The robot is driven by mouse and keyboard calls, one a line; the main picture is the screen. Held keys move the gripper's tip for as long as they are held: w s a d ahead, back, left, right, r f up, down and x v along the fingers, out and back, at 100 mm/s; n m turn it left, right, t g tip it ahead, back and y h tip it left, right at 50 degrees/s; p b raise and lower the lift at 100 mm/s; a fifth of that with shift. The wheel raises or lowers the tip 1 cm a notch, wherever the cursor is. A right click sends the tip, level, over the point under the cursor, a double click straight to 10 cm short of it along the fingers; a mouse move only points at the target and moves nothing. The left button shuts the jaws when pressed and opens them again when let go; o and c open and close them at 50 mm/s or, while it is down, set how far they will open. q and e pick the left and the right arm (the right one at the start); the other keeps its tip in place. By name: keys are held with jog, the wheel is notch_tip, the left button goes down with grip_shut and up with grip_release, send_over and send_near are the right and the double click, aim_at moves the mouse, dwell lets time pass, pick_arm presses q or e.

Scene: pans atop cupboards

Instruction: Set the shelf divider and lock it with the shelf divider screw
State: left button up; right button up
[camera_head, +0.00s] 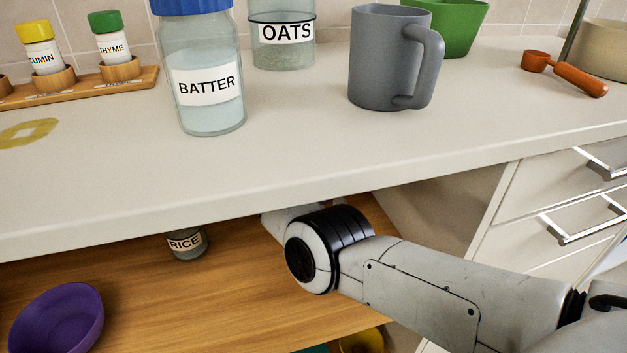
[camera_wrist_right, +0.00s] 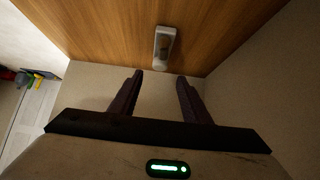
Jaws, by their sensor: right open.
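My right arm reaches in under the counter in the head view, and its gripper is hidden there. In the right wrist view my right gripper (camera_wrist_right: 160,84) is open, with two dark fingers apart and nothing between them. Just beyond the fingertips a small grey elongated fitting (camera_wrist_right: 164,45) lies against a wooden board (camera_wrist_right: 95,30). It may be the shelf divider screw, but I cannot tell for sure. I cannot make out the shelf divider in either view. My left gripper is not in view.
The grey counter (camera_head: 300,150) overhangs the wooden shelf (camera_head: 225,290). A rice jar (camera_head: 187,243) and a purple bowl (camera_head: 58,318) stand on the shelf, left of my arm. A batter jar (camera_head: 207,85) and a grey mug (camera_head: 385,60) stand on the counter. Drawers (camera_head: 560,195) flank the right side.

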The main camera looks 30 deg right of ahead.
aim_at(339, 201)
jog(key=shift+w+d+f, duration=0.1)
jog(key=shift+d+f, duration=0.05)
jog(key=shift+f, duration=0.05)
jog(key=x, duration=0.2)
jog(key=b+x, duration=0.1)
jog(key=x, duration=0.4)
jog(key=shift+s+r, duration=0.1)
jog(key=shift+s, duration=0.15)
grip_shut()
